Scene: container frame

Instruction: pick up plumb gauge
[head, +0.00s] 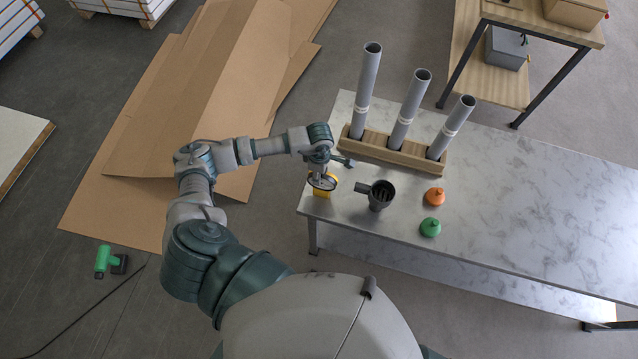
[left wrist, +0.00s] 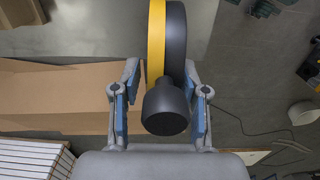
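The plumb gauge (head: 322,193) looks like a yellow and black object at the near left corner of the metal-topped table. In the left wrist view it shows as a yellow and black disc with a black round knob (left wrist: 166,107) towards me. My left gripper (head: 321,178) is over it in the head view and hides part of it. In the left wrist view, the blue-padded fingers of my left gripper (left wrist: 162,80) are spread on both sides of the knob. A gap shows on the left; the right finger looks close, and contact is unclear. My right gripper is out of view.
A wooden rack (head: 395,151) with three upright grey tubes stands behind on the table (head: 520,220). A dark cup-like part (head: 381,195) stands right of the gauge. Orange (head: 435,196) and green (head: 430,227) caps lie farther right. The table's right side is clear.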

